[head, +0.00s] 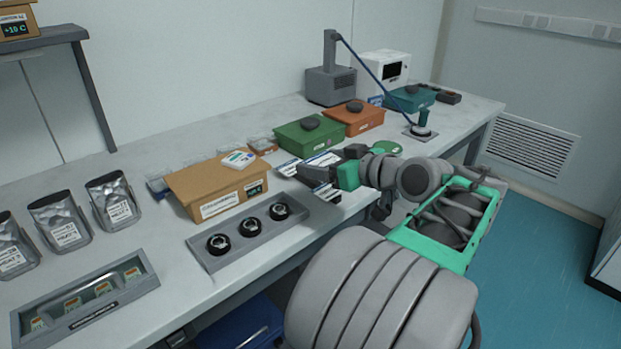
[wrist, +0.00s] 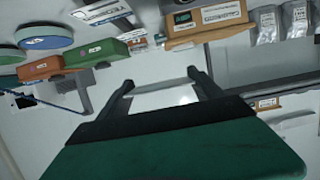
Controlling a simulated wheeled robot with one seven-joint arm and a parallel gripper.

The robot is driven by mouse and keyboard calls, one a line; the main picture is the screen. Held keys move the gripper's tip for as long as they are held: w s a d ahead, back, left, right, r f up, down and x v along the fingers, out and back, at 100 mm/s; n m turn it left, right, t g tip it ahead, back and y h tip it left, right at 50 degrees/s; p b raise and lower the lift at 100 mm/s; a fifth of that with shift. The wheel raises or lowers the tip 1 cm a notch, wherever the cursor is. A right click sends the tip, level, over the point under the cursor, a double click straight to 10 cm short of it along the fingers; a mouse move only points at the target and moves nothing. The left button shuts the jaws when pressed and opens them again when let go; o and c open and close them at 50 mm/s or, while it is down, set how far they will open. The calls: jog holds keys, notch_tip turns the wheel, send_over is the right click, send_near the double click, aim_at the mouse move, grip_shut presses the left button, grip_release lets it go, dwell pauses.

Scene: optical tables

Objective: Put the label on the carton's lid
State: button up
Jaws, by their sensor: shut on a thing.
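The brown carton (head: 205,178) stands on the bench left of my gripper, its lid closed. A small white card with blue and green marks (head: 238,159) lies on the lid. In the wrist view the carton (wrist: 190,38) is at the top. My gripper (head: 312,172) is right of the carton, over the bench near its front. In the wrist view my gripper (wrist: 162,85) is shut on a thin pale sheet, the label (wrist: 168,97), between its two fingers. The label's face cannot be read. In the head view it is hard to tell from the sheets around it.
White printed sheets (head: 322,159) lie beside my gripper. Green (head: 310,135) and orange (head: 360,122) boxes stand behind. A grey tray (head: 208,261) with three black rings lies before the carton. Silver pouches (head: 112,200) stand at left. Some bench in front of the pouches is clear.

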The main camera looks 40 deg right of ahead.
jog(key=w+d+f, duration=0.2)
jog(key=w+f, duration=0.1)
jog(key=w+d+f, duration=0.2)
jog(key=w+f, duration=0.1)
jog(key=w, duration=0.1)
jog(key=w+d+f, duration=0.2)
jog(key=w+f, duration=0.1)
jog(key=w, duration=0.1)
jog(key=shift+w+d+f+b, duration=0.1)
jog(key=shift+w+f+b, duration=0.15)
jog(key=shift+b, duration=0.15)
jog(key=f, duration=0.3)
jog(key=shift+w+d+b, duration=0.1)
jog(key=shift+w+b, duration=0.1)
jog(key=shift+b, duration=0.15)
jog(key=shift+f+b, duration=0.3)
jog(key=o, duration=1.3)
jog(key=shift+r, duration=0.1)
jog(key=shift+r+p, duration=0.1)
jog(key=shift+p, duration=0.25)
